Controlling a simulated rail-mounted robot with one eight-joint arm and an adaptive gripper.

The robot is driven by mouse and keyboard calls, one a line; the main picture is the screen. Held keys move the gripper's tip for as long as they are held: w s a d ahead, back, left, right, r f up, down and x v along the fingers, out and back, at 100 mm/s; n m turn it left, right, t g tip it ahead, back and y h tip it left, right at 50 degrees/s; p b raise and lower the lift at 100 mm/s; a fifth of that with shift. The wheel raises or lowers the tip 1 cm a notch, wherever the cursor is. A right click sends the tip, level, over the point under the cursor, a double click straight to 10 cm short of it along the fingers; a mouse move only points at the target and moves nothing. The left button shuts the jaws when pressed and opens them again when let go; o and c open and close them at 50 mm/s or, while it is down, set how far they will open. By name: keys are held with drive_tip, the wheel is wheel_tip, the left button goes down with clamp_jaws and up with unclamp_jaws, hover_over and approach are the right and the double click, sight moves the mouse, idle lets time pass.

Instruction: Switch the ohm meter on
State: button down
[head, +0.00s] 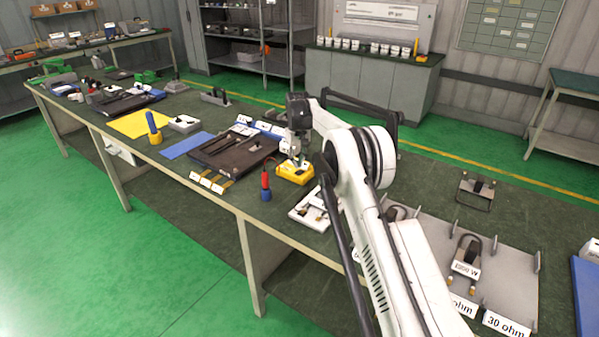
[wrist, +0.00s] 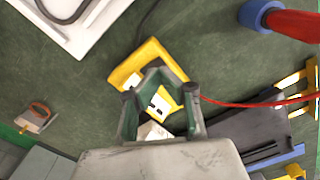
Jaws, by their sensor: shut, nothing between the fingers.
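The ohm meter, a yellow box (head: 295,174), sits on the dark green bench top in the head view. In the wrist view its yellow casing (wrist: 150,55) lies below my gripper (wrist: 160,76), which covers part of it. A white patch with dark marks shows on the meter between the finger links; I cannot make out a switch or its state. My gripper is shut and empty, pointing down just over the meter in the head view (head: 297,160). I cannot tell whether the fingertips touch it.
A red probe in a blue holder (head: 265,186) stands just left of the meter. A red cable (wrist: 250,103) runs near the meter in the wrist view. A white tray (head: 305,216) lies in front, and a dark tray (head: 222,153) lies to the left.

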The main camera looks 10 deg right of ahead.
sight(298, 172)
drive_tip(key=shift+f+b, duration=0.95)
drive_tip(key=shift+f, duration=0.5)
idle(1.0)
drive_tip(key=shift+r, duration=0.15)
drive_tip(key=shift+r+p, duration=1.05)
drive_tip(key=shift+r, duration=2.3)
